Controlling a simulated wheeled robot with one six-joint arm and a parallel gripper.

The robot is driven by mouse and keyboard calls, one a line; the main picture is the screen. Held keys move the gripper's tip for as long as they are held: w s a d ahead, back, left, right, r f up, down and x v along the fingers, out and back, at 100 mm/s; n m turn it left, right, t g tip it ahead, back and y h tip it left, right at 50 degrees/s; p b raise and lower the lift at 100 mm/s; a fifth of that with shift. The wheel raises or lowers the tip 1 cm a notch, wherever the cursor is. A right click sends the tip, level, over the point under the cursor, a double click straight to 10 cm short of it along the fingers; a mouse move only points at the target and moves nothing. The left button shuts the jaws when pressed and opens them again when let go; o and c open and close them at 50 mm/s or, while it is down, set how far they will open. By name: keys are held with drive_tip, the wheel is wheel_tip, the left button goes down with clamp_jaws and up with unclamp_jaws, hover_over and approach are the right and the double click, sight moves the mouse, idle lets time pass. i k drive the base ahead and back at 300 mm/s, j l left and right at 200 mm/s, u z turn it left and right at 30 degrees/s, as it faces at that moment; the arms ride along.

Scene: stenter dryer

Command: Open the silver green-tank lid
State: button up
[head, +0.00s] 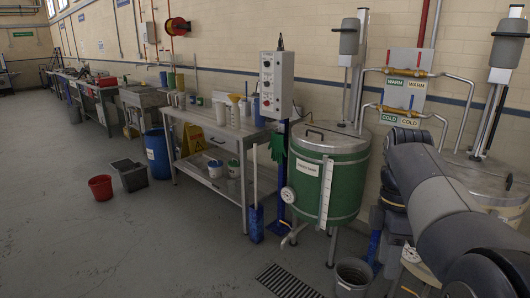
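The green tank (345,192) stands on legs right of centre. Its round silver lid (340,140) lies flat on top, shut, with a dark handle (315,133) on its left part. A white label (307,168), a vertical white scale (326,193) and a round dial (288,195) are on the tank's front and left side. My grey arm crosses the right side of the picture, just right of the tank. I cannot make out the fingers of my gripper.
A second tank with a silver lid (490,178) stands at the right, partly hidden by my arm. A control box (276,84) on a blue post and a steel worktable (213,130) are left of the green tank. A bucket (353,278) and floor grate (287,281) lie in front. The left floor is open.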

sight(307, 132)
drive_tip(key=i+u, duration=0.15)
drive_tip(key=i, duration=0.6)
drive_tip(key=i+l+u, duration=0.15)
drive_tip(key=i, duration=0.55)
drive_tip(key=i+l+u, duration=0.15)
drive_tip(key=i, duration=0.55)
drive_tip(key=i+z, duration=0.35)
drive_tip(key=i, duration=0.25)
drive_tip(key=i+j+z, duration=0.3)
drive_tip(key=i, duration=0.3)
drive_tip(key=i+z, duration=0.8)
